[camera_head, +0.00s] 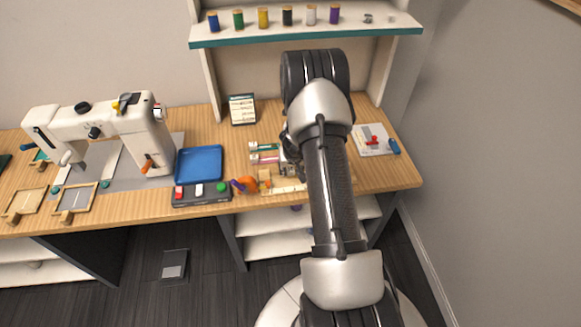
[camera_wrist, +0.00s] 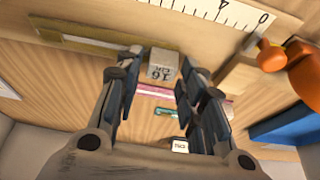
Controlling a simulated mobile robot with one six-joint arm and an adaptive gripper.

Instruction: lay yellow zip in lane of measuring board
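The measuring board (camera_wrist: 285,28) lies across the top of the wrist view, with a white scale (camera_wrist: 215,12) whose 0 is at the right. It shows as a pale strip in the head view (camera_head: 283,189), partly behind my arm. A dull yellow strip (camera_wrist: 85,40) lies in a wooden frame at upper left of the wrist view; I cannot tell whether it is the yellow zip or a bare lane. My gripper (camera_wrist: 158,78) is over the bench, its fingers apart. A pale block marked 16 cm (camera_wrist: 163,65) shows between the fingertips, with no visible contact.
A pink zip (camera_head: 264,159) and a green zip (camera_head: 262,146) lie behind the board. An orange object (camera_head: 248,184), a blue tray (camera_head: 199,164) and a dark box with coloured buttons (camera_head: 200,193) stand left. A sewing machine (camera_head: 100,125) is farther left. A shelf (camera_head: 300,32) overhangs the back.

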